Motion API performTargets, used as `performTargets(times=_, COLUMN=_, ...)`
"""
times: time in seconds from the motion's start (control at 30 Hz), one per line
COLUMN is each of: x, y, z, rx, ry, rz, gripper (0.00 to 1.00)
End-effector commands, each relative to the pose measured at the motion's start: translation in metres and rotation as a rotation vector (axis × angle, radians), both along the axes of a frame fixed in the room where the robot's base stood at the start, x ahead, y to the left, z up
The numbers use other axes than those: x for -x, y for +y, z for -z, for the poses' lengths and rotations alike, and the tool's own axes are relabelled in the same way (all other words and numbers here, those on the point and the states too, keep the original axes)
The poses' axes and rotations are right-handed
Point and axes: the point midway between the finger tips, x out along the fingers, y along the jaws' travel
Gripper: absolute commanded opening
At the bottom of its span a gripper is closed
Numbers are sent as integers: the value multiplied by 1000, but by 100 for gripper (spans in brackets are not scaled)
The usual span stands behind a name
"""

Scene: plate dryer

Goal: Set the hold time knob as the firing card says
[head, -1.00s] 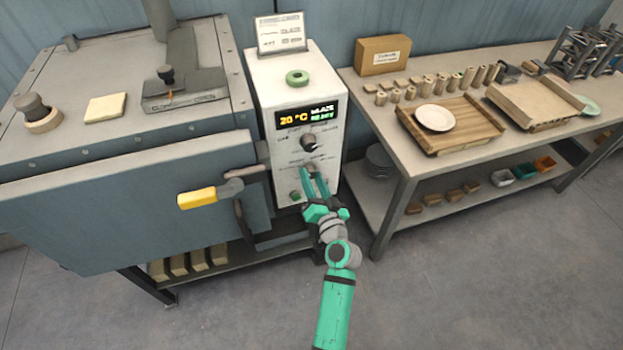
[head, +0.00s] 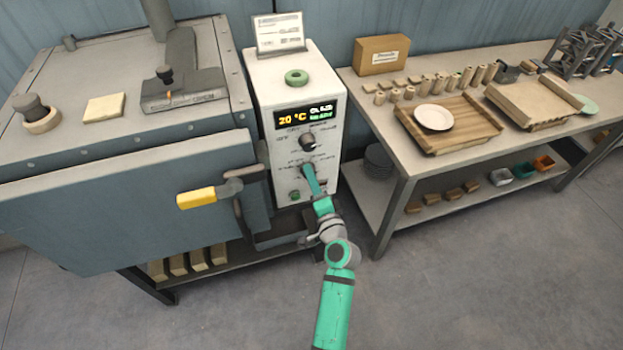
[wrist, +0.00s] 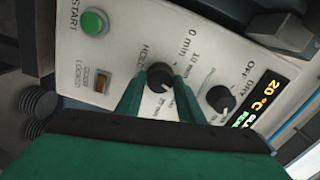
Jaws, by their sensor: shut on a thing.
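The white control box (head: 265,85) stands right of the kiln. Its hold time knob, labelled HOLD, shows in the wrist view (wrist: 160,76) as a black knob with a white mark; minute marks surround it, including 0 min and 10 min. My gripper (head: 307,170) is shut on this knob, and in the wrist view its two green fingers (wrist: 158,80) lie on either side of it. A second black knob (head: 308,140), with OFF and DRY marks, sits above it and is free. The firing card (head: 279,33) stands on top of the box; its text is too small to read.
The display (head: 307,114) reads 20 °C. The kiln's yellow handle (head: 197,198) juts out at left. A workbench (head: 376,112) stands at right.

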Motion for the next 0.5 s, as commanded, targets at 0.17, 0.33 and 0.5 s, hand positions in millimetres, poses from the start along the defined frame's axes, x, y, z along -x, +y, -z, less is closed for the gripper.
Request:
performTargets(times=0.17, x=1, y=-1, z=1, rx=-30, ry=12, rz=1, gripper=12)
performTargets(times=0.33, x=1, y=-1, z=2, rx=-36, ry=15, rz=2, gripper=12)
performTargets(times=0.5, x=1, y=-1, z=2, rx=-36, ry=15, rz=2, gripper=12)
